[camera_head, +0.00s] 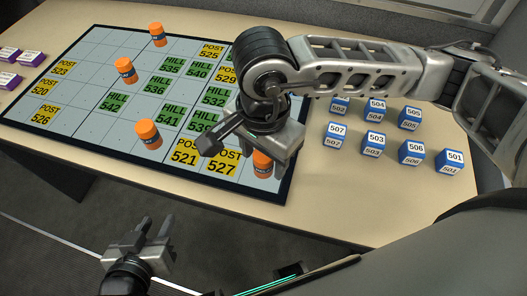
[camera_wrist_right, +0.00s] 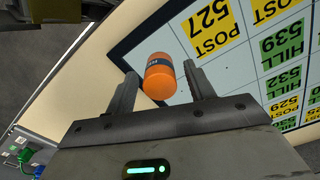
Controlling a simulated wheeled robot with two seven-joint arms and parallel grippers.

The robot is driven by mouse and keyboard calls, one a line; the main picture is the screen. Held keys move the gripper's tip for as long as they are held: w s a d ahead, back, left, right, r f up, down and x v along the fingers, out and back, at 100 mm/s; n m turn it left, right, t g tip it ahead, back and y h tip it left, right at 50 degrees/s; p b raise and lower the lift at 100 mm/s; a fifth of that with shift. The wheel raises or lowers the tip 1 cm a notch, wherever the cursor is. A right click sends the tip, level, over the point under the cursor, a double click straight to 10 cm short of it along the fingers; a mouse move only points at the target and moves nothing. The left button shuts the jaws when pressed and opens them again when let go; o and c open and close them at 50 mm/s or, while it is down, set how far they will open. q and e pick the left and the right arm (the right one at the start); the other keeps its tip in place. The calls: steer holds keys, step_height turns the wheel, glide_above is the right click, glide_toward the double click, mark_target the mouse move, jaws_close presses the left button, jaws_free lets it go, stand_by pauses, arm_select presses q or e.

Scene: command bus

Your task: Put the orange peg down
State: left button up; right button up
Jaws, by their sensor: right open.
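An orange peg (camera_wrist_right: 160,78) with a dark band stands on the board (camera_wrist_right: 181,50) between the open fingers of my right gripper (camera_wrist_right: 158,88) in the right wrist view. It also shows in the head view (camera_head: 262,165), partly hidden by my right gripper (camera_head: 240,158), near the POST 527 square. Other orange pegs stand on the board (camera_head: 70,150): one at the top (camera_head: 157,35), one in the upper left part (camera_head: 125,71) and one near the lower edge (camera_head: 148,135). My left gripper (camera_head: 142,243) is below the table's front edge, with its fingers apart and empty.
Several blue and white numbered blocks (camera_head: 373,143) stand on the table (camera_head: 345,205) right of the board. Purple and white blocks (camera_head: 8,78) sit at the far left. My right arm crosses above the blue blocks. The table strip in front of the board is clear.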

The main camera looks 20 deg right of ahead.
steer(key=shift+r+p, duration=0.35)
steer(key=shift+p, duration=0.1)
step_height(320, 180, up, 12)
steer(key=shift+f+b, duration=0.15)
steer(key=shift+b, duration=0.2)
steer(key=shift+s, duration=0.1)
